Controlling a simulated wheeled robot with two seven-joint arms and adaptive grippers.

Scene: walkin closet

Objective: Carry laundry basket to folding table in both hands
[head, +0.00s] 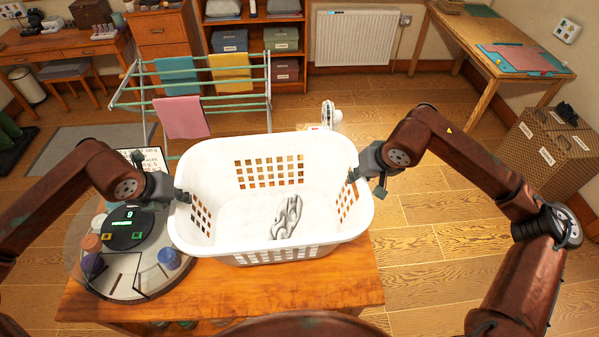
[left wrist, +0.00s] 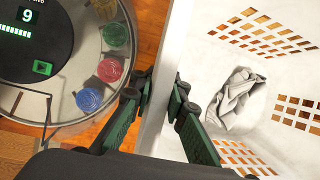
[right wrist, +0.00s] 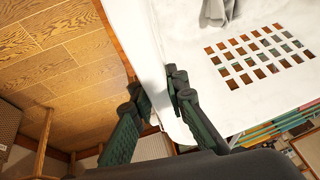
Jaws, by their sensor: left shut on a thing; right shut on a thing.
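A white plastic laundry basket (head: 225,165) with slotted sides is upright in the middle of the head view, over a wooden table (head: 340,283). I cannot tell whether its bottom touches the table top. A crumpled grey striped cloth (head: 288,218) lies inside it. My left gripper (head: 183,195) is shut on the basket's left rim; in the left wrist view its fingers straddle the white wall (left wrist: 158,118). My right gripper (head: 353,178) is shut on the right rim, and the right wrist view shows its fingers on either side of the wall (right wrist: 155,60).
A round board with coloured pots (head: 125,240) is at the table's left, close to the basket. A drying rack (head: 190,97) with cloths stands beyond. A wooden table with a cutting mat (head: 520,58) is far right, near a woven hamper (head: 550,150). Floor between is open.

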